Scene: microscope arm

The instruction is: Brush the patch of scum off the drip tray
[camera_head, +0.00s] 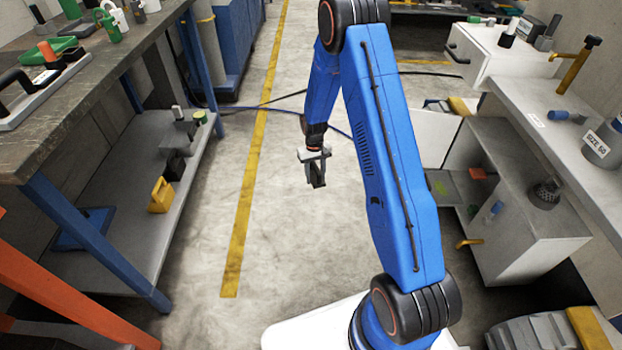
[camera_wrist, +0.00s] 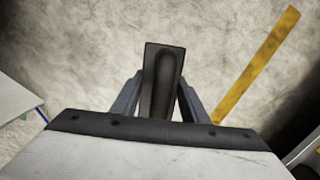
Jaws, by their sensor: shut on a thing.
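My gripper (camera_head: 314,158) hangs over the open aisle floor, left of my blue arm's main link. It is shut on a dark block-like thing (camera_head: 319,178). In the wrist view the same thing (camera_wrist: 164,75) is a black plate with a rounded ridge, like a brush, between the fingers; bristles cannot be made out. On the right, low in the open white cabinet, a dark grey flat surface (camera_head: 462,187) bears a small green patch (camera_head: 440,187). It may be the drip tray with the scum, but this is too small to be sure. My gripper is well apart from it.
A white drawer (camera_head: 505,58) juts out above, and a grey counter (camera_head: 560,125) runs along the right. A workbench (camera_head: 80,95) with a lower shelf (camera_head: 125,195) lines the left.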

